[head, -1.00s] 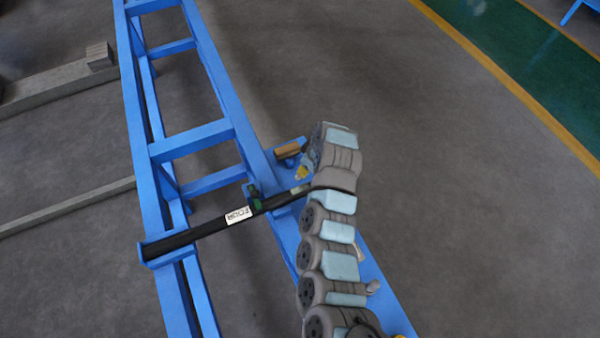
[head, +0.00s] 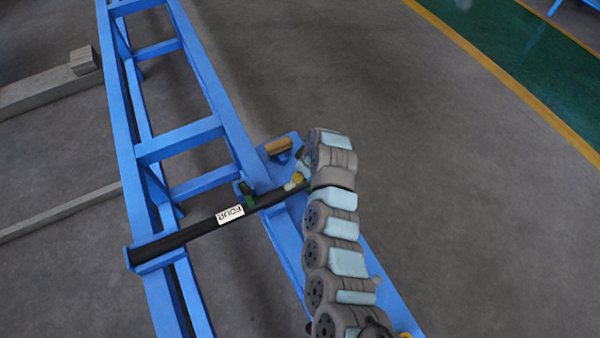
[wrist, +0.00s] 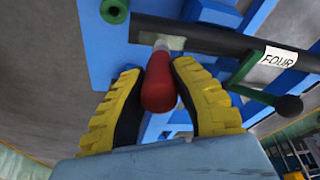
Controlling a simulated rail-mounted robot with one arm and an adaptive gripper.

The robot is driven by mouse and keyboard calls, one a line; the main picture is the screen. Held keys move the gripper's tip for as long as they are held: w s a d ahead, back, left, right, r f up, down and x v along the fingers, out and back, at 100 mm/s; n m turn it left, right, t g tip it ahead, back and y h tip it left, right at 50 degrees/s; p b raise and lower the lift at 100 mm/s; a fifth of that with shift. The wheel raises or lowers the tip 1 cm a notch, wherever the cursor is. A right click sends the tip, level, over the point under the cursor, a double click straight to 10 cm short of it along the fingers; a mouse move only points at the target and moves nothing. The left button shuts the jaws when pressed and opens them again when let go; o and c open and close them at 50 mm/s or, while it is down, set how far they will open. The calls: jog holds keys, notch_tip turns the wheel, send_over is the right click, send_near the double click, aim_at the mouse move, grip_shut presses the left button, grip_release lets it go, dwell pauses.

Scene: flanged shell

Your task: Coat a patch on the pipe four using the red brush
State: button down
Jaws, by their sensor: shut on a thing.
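Pipe four (head: 185,238) is a black pipe lying across the blue frame, with a white FOUR label; it also crosses the top of the wrist view (wrist: 215,40). A pale patch (wrist: 176,42) shows on the pipe in the wrist view. My gripper (wrist: 158,75), with yellow and black fingers, is shut on the red brush (wrist: 159,88). The brush's pale tip points at the pipe and overlaps the patch; I cannot tell for sure whether it touches. In the head view my gripper (head: 298,178) is mostly hidden behind my wrist, close to the pipe's right end.
A green clamp (head: 247,195) sits by the pipe; a dark green lever with a round knob (wrist: 289,107) shows below the label in the wrist view. A brown block (head: 278,146) lies on the blue plate. Blue frame rails (head: 180,140) run away on the left; grey floor is clear at right.

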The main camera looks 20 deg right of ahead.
jog(key=shift+a+r+p, duration=0.1)
jog(key=shift+a+p, duration=0.3)
jog(key=shift+p, duration=0.35)
jog(key=r+p, duration=0.1)
jog(key=r, duration=0.2)
jog(key=shift+d+p, duration=0.2)
jog(key=shift+p, duration=0.1)
jog(key=shift+s+a+r+p, duration=0.1)
jog(key=shift+r+p, duration=0.35)
jog(key=shift+r, duration=0.2)
jog(key=shift+r+p, duration=1)
jog(key=shift+r, duration=0.75)
